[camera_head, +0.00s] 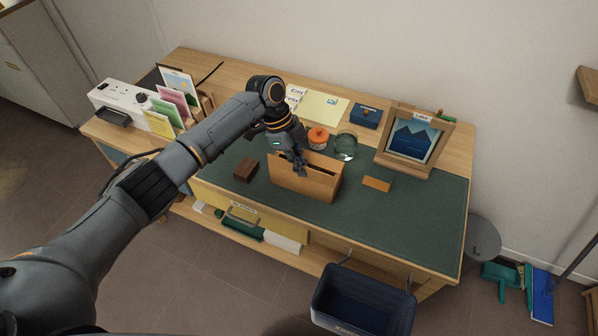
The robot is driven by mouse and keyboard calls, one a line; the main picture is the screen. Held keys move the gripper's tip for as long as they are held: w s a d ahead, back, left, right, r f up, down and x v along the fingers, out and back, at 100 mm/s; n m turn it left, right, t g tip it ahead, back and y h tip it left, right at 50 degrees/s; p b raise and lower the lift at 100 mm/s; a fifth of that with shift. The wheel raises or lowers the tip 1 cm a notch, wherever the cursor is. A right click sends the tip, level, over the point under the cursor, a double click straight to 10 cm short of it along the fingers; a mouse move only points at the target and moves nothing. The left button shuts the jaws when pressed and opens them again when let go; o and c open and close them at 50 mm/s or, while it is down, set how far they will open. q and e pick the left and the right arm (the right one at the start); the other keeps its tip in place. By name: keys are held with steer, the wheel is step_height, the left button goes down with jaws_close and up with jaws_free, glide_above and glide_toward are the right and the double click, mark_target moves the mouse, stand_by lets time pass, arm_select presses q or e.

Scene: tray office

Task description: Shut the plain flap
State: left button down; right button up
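A brown box (300,186) stands on the green desk mat, with a dark opening along its top. I cannot tell which of its panels is the plain flap; the gripper hides part of its top. My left gripper (300,169) points down at the left part of the box's top edge, close to it or touching. Its fingers are small and dark, so I cannot tell whether they are open or shut. My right gripper is not in view.
A dark brown block (246,169) lies left of the box and an orange block (377,184) right of it. Behind are an orange-lidded jar (318,138), a glass dome (345,147) and a framed picture (412,137). A bin (362,300) stands in front; the mat's right front is clear.

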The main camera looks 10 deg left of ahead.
arm_select(q)
steer(key=shift+w+d+g+y+b, duration=0.1)
steer(key=shift+w+g+y+b, duration=0.2)
steer(key=shift+g+b, duration=0.75)
steer(key=shift+t, duration=0.25)
steer(key=c, duration=2)
jaws_free()
steer(key=shift+c, duration=0.2)
steer(key=o, duration=0.4)
steer(key=shift+o, duration=0.2)
steer(key=v, duration=1.2)
